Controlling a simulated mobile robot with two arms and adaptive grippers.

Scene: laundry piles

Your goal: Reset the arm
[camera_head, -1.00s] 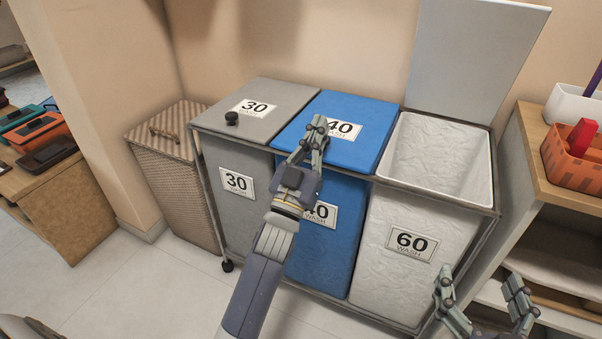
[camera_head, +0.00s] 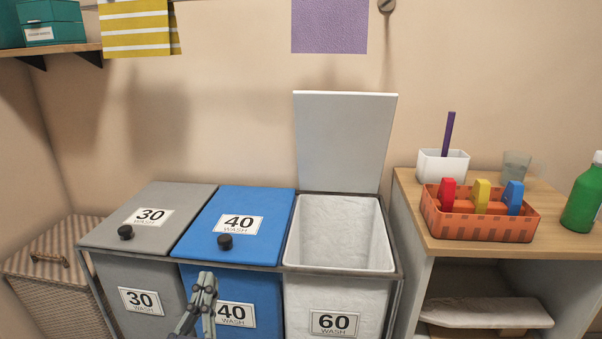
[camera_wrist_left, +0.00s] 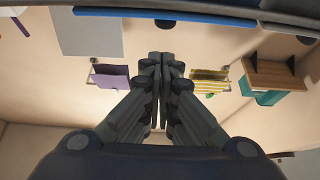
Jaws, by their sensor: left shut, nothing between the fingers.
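My left gripper (camera_head: 208,290) shows at the bottom of the head view, in front of the blue 40 bin. It is shut and empty. In the left wrist view its fingers (camera_wrist_left: 161,62) are pressed together with nothing between them. The rest of my left arm is mostly out of the head view. My right gripper is not in view.
The laundry sorter has a grey 30 bin (camera_head: 125,272) and a blue 40 bin (camera_head: 248,310), both lidded, and a white 60 bin (camera_head: 335,292) with its lid (camera_head: 345,140) up. A wicker hamper (camera_head: 50,285) stands left. A wooden shelf unit (camera_head: 430,240) stands right with an orange basket (camera_head: 478,225).

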